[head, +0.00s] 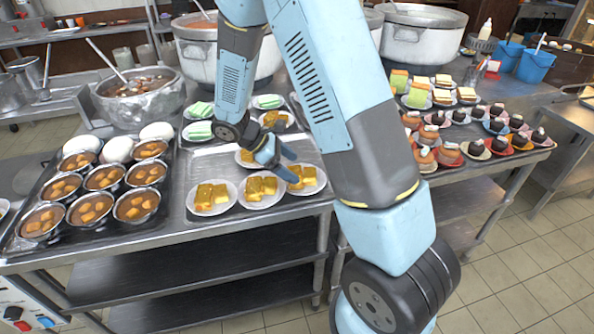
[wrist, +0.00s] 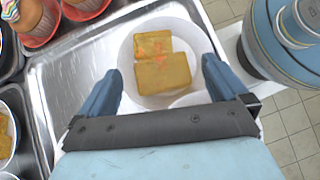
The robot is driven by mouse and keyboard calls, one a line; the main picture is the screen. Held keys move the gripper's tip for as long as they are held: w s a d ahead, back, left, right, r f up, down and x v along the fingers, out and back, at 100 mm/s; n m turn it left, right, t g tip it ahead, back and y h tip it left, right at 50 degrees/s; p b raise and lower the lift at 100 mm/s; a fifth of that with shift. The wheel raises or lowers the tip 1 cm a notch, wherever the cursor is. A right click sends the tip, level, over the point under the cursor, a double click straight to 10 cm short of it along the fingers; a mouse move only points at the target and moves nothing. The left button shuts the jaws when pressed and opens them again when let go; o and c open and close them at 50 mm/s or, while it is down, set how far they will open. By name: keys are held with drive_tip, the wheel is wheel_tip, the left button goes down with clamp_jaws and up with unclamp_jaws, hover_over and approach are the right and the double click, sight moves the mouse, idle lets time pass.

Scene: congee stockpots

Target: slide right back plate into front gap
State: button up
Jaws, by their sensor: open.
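Plates of yellow cake stand on a metal tray (head: 196,163) in the head view. A left plate (head: 201,210), a middle plate (head: 256,205) and a right plate (head: 317,188) form its front row. Another plate (head: 240,161) stands behind them, partly hidden. My gripper (head: 285,166) is low over the tray's right part, open. In the wrist view, the open gripper (wrist: 163,88) has a finger on each side of a white plate (wrist: 197,45) with two cake pieces. Contact cannot be told. Another plate's rim (wrist: 190,100) shows below, mostly hidden by my gripper.
Bare tray surface (wrist: 80,70) shows left of that plate in the wrist view. Soup bowls (head: 137,206) fill a tray on the left. Desserts (head: 478,148) stand on the right. Large pots (head: 420,38) stand behind.

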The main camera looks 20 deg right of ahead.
drive_tip(key=v, duration=1)
drive_tip(key=s+d+r+m+t+y, duration=0.1)
drive_tip(key=s+d+r+m+y, duration=0.25)
drive_tip(key=r, duration=0.35)
drive_tip(key=s+d+r+m+t+y, duration=0.1)
drive_tip(key=s+d+r+m+y, duration=0.1)
drive_tip(key=s+d+r+m, duration=0.4)
drive_tip(key=s+r+m+t+y, duration=0.1)
drive_tip(key=s+r+m+t, duration=0.1)
drive_tip(key=s, duration=0.4)
drive_tip(key=s+d+r+m+t+y, duration=0.1)
drive_tip(key=s+r+m+t+y, duration=0.1)
drive_tip(key=s+r, duration=0.4)
drive_tip(key=shift+s+r+m+t, duration=0.25)
drive_tip(key=shift+s+m+t, duration=0.5)
drive_tip(key=shift+t, duration=0.25)
